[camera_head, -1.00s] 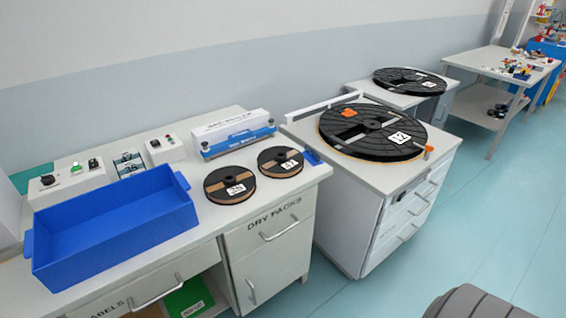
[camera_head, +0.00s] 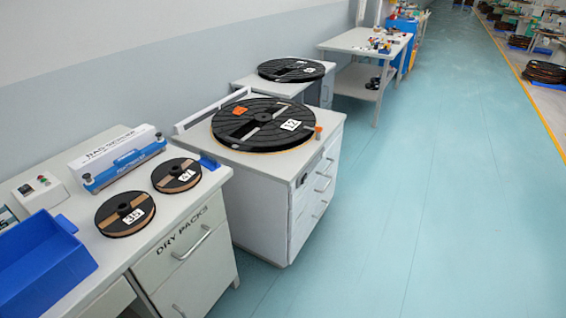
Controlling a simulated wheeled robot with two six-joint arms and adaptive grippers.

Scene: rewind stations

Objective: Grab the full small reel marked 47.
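The small black reel marked 47 (camera_head: 176,175) lies flat on the white counter, with a brown band across it and a white label that reads 47. A second small reel, its label apparently 35 (camera_head: 125,213), lies just left of it and nearer, close but apart. Neither of my grippers shows in the head view.
A blue bin (camera_head: 42,262) stands on the left of the counter, and a bag sealer (camera_head: 118,157) stands behind the reels. A small blue block (camera_head: 208,161) is at the counter's right edge. A large reel (camera_head: 264,124) lies on the neighbouring cabinet. The floor (camera_head: 420,210) on the right is clear.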

